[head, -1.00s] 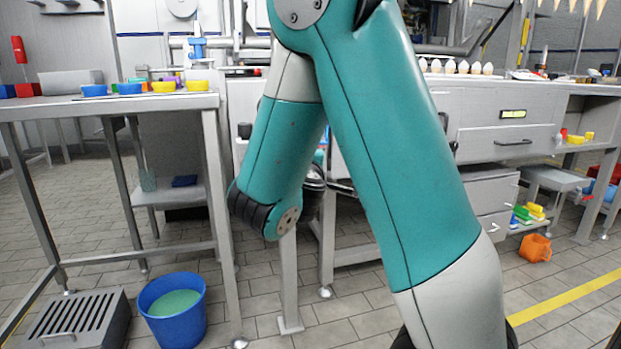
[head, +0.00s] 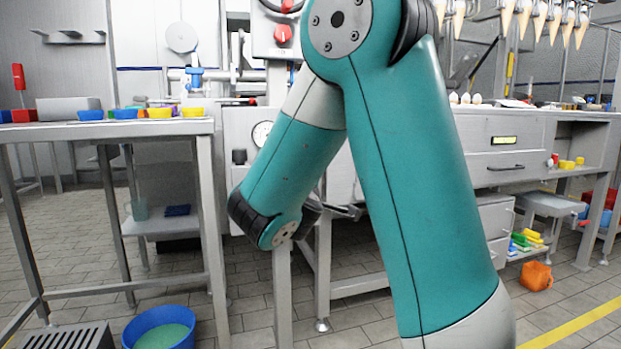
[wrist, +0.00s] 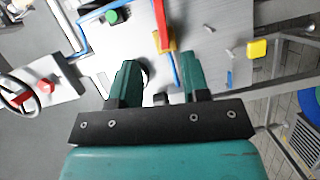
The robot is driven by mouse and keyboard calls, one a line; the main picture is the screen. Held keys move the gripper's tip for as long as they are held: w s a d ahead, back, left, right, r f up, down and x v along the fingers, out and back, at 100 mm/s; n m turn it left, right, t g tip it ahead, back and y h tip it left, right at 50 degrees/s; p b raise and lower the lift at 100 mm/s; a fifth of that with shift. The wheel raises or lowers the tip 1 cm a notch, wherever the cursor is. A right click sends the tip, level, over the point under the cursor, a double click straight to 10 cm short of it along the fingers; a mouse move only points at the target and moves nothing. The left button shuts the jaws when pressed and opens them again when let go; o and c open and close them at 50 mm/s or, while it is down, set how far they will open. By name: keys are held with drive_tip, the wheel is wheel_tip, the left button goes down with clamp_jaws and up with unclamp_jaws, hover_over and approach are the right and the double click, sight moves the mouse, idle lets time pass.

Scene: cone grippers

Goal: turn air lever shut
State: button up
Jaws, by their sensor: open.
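In the wrist view a red bar (wrist: 160,22) runs down to a yellow block (wrist: 167,45), with a thin blue line (wrist: 175,72) below it. The red bar looks like the air lever, but I cannot be sure. My gripper (wrist: 158,64) is open and empty, its two teal fingers apart. The yellow block lies just beyond the fingertips, in line with the gap; I cannot tell whether anything touches. In the head view my own arm hides the gripper and the lever.
In the wrist view a green button (wrist: 112,16) and a red knob (wrist: 46,86) lie left, a yellow bowl (wrist: 257,49) right. In the head view a bench (head: 110,128) stands left, a blue bucket (head: 158,330) on the floor, and a drawer counter (head: 500,140) right.

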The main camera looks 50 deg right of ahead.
drive_tip(key=x, duration=1.3)
drive_tip(key=shift+w+d+b, duration=0.25)
drive_tip(key=shift+d+b, duration=0.05)
drive_tip(key=shift+b, duration=0.05)
clamp_jaws()
